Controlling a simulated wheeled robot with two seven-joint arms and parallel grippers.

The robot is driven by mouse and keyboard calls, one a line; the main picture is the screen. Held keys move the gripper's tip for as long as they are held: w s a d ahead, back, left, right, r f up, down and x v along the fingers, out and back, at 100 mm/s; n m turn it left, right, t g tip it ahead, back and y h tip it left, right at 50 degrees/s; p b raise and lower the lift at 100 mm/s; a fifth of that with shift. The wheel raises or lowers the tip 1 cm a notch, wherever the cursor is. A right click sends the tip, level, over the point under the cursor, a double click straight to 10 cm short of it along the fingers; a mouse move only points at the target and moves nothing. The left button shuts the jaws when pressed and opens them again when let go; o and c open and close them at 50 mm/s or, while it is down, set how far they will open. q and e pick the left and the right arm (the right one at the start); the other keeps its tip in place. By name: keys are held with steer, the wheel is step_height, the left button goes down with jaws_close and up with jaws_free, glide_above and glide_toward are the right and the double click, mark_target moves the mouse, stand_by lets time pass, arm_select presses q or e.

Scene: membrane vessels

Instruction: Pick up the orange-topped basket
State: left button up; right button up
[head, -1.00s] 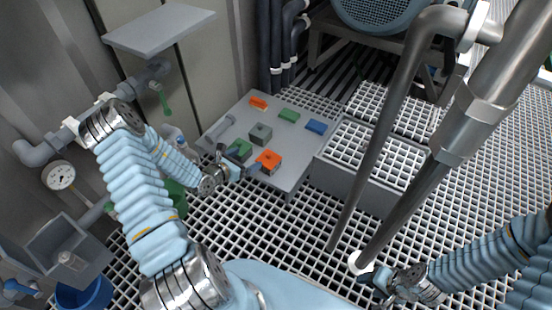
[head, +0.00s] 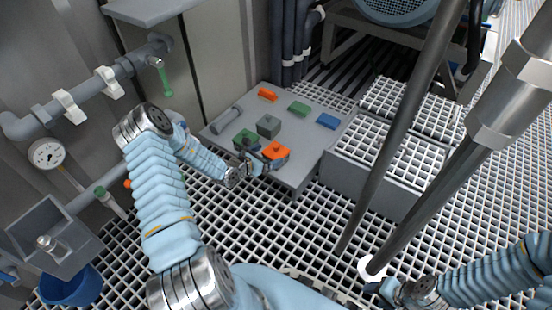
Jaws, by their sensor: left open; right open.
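The orange-topped basket (head: 277,150) is a small block with an orange top at the near right part of a low grey table (head: 297,174). My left gripper (head: 262,160) is open at its left side, with its fingers next to it; I cannot tell whether they touch it. The basket's lower part is partly hidden by the gripper. My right gripper (head: 376,286) is open and empty at the bottom right, near the foot of a grey pipe, away from the table.
On the table are a green-topped block (head: 244,136), a grey block (head: 268,126), flat orange (head: 267,95), green (head: 299,108) and blue (head: 327,121) pieces, and a grey cylinder (head: 227,119). Slanted pipes (head: 405,120) and grated steps (head: 388,150) stand to the right.

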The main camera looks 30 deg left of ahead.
mark_target(274, 153)
arm_select(q)
steer(key=shift+x, duration=0.9)
steer(key=b+x, duration=0.1)
steer(key=x, duration=0.1)
steer(key=b+x, duration=0.1)
steer(key=x, duration=0.1)
steer(key=shift+w+d+f, duration=0.1)
steer(key=shift+w+f, duration=0.1)
steer(key=shift+f, duration=0.3)
steer(key=shift+w, duration=0.25)
steer(key=shift+c, duration=0.5)
steer(key=c, duration=0.7)
